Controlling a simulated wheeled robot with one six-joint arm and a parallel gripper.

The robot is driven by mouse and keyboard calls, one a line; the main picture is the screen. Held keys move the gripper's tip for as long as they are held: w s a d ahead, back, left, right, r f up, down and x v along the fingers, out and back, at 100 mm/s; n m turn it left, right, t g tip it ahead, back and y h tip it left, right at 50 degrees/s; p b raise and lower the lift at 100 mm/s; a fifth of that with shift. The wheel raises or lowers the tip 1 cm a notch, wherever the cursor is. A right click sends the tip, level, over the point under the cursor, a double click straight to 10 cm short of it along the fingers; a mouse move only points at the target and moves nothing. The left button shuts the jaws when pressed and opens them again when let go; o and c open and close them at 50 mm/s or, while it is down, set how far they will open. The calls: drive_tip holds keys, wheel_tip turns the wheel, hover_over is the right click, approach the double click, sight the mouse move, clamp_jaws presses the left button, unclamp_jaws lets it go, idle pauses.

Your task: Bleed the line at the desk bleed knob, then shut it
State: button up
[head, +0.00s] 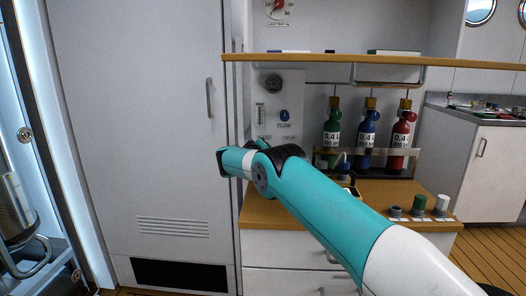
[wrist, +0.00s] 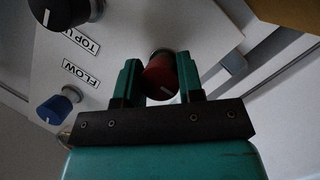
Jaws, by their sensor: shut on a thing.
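A red knob (wrist: 160,80) with a white pointer mark sits on a pale panel (wrist: 120,22) in the wrist view. My gripper (wrist: 159,72) has its two green fingers either side of the knob and is shut on it. The knob's label is not visible. In the head view my teal arm covers the lower part of the panel (head: 293,92), so the red knob is hidden there.
A blue FLOW knob (wrist: 54,110) and a black TOP UP knob (wrist: 62,12) are on the same panel. Green, blue (head: 367,137) and red (head: 401,138) bottles stand right of it. A shelf (head: 330,57) overhangs. Loose caps (head: 419,205) sit on the desk's right.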

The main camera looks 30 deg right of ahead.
drive_tip(key=n+h+b, duration=0.1)
drive_tip(key=n, duration=0.2)
drive_tip(key=shift+w+a+f, duration=0.1)
drive_tip(key=shift+f, duration=0.05)
drive_tip(key=shift+n+t+h+b, duration=0.4)
drive_tip(key=shift+n+h+b, duration=0.55)
drive_tip(key=shift+n, duration=1.15)
drive_tip(key=o, duration=0.9)
drive_tip(key=v, duration=1.7)
drive_tip(key=shift+s+a, duration=0.1)
drive_tip(key=shift+s, duration=0.15)
